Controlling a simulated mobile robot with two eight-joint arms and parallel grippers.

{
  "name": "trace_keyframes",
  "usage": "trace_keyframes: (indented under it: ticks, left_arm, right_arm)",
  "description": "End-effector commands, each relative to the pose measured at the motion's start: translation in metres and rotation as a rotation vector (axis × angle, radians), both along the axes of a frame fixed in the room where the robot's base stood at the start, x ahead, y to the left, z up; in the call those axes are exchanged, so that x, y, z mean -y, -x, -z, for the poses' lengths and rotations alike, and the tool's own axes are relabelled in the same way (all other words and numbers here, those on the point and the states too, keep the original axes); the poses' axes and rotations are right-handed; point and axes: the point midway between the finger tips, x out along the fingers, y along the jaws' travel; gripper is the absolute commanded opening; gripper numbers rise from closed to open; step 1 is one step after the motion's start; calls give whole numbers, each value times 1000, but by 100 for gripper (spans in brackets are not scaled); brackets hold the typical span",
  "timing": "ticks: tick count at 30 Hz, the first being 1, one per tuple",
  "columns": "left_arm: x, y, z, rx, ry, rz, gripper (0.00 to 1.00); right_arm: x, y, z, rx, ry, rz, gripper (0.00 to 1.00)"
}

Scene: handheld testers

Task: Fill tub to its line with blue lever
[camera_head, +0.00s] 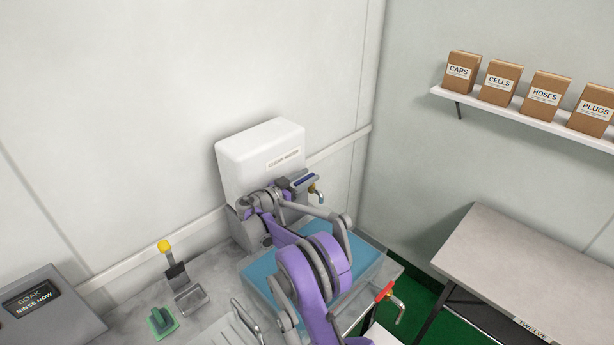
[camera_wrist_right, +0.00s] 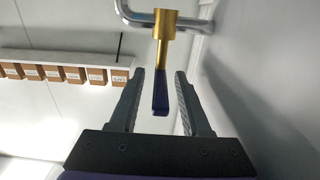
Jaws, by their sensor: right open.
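The blue lever (camera_wrist_right: 160,92) hangs from a brass tap body (camera_wrist_right: 165,24) in the right wrist view. My right gripper (camera_wrist_right: 160,76) is open, with one finger on each side of the lever and visible gaps. In the head view, my right gripper (camera_head: 297,184) is at the tap (camera_head: 317,194) on the front of the white clean-water tank (camera_head: 258,150). Below is the clear tub (camera_head: 378,272), with blue water (camera_head: 262,274) in it. My right arm covers much of the tub, and I cannot make out its line. My left gripper is not in view.
A red-handled tap (camera_head: 385,291) is at the tub's front right. A yellow-knobbed lever (camera_head: 165,247), a green item (camera_head: 161,322) and a grey display box (camera_head: 40,308) stand left on the counter. A side table (camera_head: 520,260) and a shelf (camera_head: 520,112) with boxes are right.

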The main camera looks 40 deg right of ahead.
Motion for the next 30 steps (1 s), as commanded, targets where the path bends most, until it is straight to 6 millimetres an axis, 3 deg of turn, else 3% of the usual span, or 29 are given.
trace_keyframes:
  ticks: [9,18,30]
  left_arm:
    - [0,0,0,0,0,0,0]
    - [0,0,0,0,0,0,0]
    - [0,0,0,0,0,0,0]
  right_arm:
    - [3,0,0,0,0,-1,48]
    - [3,0,0,0,0,0,0]
    - [3,0,0,0,0,0,0]
